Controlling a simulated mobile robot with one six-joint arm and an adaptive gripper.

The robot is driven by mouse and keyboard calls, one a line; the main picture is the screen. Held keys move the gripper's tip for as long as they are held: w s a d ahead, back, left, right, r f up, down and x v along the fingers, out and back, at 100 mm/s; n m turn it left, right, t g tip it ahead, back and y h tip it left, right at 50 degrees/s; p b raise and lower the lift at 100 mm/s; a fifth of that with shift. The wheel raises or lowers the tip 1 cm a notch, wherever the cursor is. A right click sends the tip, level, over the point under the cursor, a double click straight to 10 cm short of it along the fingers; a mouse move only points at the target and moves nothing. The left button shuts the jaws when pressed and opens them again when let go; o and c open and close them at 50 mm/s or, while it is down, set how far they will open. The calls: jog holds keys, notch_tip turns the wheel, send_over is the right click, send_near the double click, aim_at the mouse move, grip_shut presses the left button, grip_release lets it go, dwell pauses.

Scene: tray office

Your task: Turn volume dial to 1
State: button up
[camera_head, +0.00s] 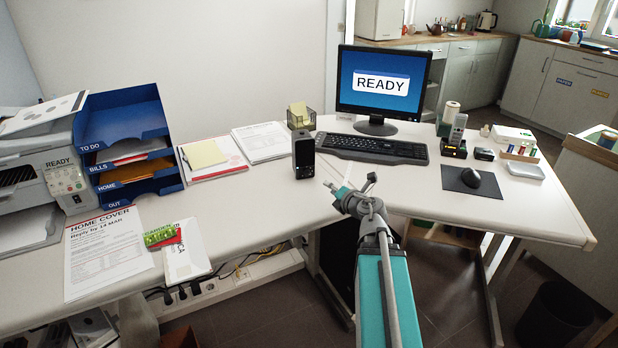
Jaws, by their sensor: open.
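A small black upright box (303,158), which looks like a speaker, stands on the desk left of the keyboard. A round part and small light marks show on its front, but I cannot make out a dial setting or any number. My gripper (349,184) is at the end of my teal and grey arm, to the right of and nearer than the box. Its jaws are open, with nothing seen between them. It is apart from the box in the picture.
The monitor (383,84) reading READY and the keyboard (372,149) stand behind my gripper. A mouse mat (487,188) lies to the right. Papers (262,141), blue trays (126,110) and a printer (45,165) are left.

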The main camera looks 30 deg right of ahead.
aim_at(308, 174)
jog(key=shift+w, duration=0.15)
jog(key=shift+b+x, duration=1.5)
jog(key=shift+x, duration=5.3)
grip_shut()
jog(key=shift+a, duration=0.15)
